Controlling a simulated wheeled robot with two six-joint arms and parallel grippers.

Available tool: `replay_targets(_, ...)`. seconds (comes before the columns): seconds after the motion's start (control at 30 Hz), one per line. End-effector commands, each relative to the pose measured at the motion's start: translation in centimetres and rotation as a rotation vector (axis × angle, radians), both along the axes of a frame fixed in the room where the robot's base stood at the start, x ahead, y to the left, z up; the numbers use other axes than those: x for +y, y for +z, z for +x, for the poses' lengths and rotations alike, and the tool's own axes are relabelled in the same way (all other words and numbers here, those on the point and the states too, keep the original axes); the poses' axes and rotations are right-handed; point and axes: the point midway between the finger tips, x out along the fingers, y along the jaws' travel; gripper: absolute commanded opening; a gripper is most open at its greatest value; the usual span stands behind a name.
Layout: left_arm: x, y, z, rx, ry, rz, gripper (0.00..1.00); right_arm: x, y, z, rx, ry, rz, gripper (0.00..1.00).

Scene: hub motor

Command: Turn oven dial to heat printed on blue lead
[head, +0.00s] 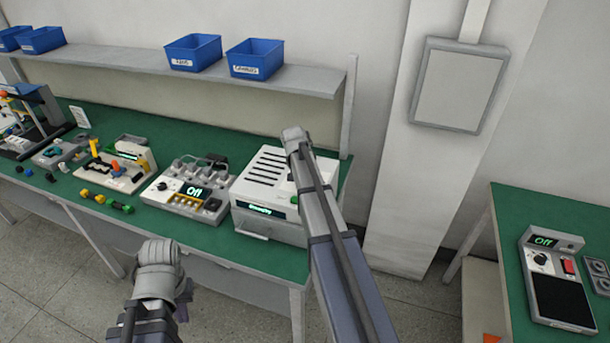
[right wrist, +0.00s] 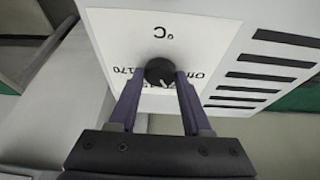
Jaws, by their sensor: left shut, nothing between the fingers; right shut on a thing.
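The white oven (head: 262,217) stands at the right end of the green bench, with a lit green display on its front. Its black dial (right wrist: 158,72) shows in the right wrist view on a white panel, upside down, with "°C", "Off" and "170" readable; other marks are covered. My right gripper (right wrist: 158,78) has its purple fingers on both sides of the dial, shut on it. A white pointer line on the dial points down and right in that view. My left gripper (head: 182,311) is low at the front, away from the bench, its fingertips barely visible. I cannot pick out the blue lead.
Left of the oven stands a grey unit (head: 160,190) reading "Off", then fixtures and small coloured parts. Blue bins (head: 256,62) sit on the shelf above. A device (head: 556,285) reading "Off" stands on the right bench. Floor lies between the benches.

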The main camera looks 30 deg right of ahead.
Motion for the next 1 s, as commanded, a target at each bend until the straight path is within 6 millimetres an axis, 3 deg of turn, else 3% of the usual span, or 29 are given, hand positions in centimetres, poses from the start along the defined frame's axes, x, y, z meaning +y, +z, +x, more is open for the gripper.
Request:
replay_targets(0.7,0.0,-0.01,0.0,0.0,0.0,0.0,0.0,0.09,-0.03,-0.01,0.002,-0.069,0.001,0.0)
replay_targets(0.73,0.0,-0.01,0.0,0.0,0.0,0.0,0.0,0.1,-0.03,-0.01,0.002,-0.069,0.002,0.51)
replay_targets(1.0,0.0,-0.01,0.0,0.0,0.0,0.0,0.0,0.07,-0.02,0.02,0.001,-0.068,0.001,0.79)
